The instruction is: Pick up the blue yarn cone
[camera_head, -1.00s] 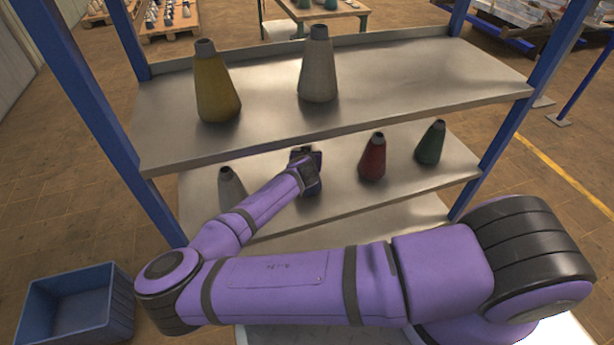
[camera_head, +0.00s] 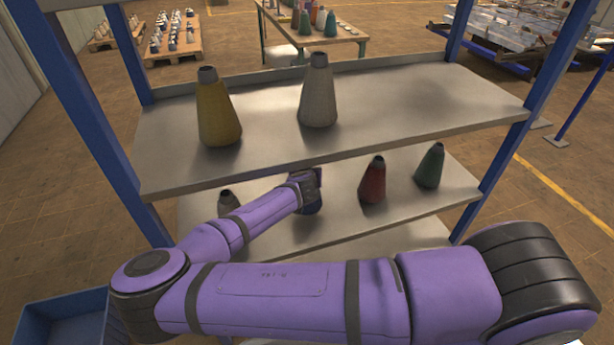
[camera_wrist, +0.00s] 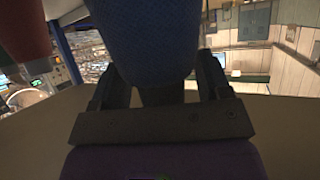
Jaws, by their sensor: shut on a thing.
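The blue yarn cone (camera_wrist: 150,40) fills the upper middle of the wrist view, between the two dark fingers of my gripper (camera_wrist: 160,85). My gripper is shut on it. In the head view my gripper (camera_head: 305,185) is at the middle shelf, under the front edge of the top shelf. There the blue cone (camera_head: 308,208) shows only as a dark blue part below the gripper; the rest is hidden by it. I cannot tell from the head view whether the cone touches the shelf.
The middle shelf (camera_head: 330,225) also holds a red cone (camera_head: 373,182), a green cone (camera_head: 430,167) and a grey cone (camera_head: 228,202) partly behind my arm. The top shelf (camera_head: 420,100) holds a yellow cone (camera_head: 217,112) and a pale grey cone (camera_head: 318,95). A blue bin (camera_head: 65,318) stands at lower left.

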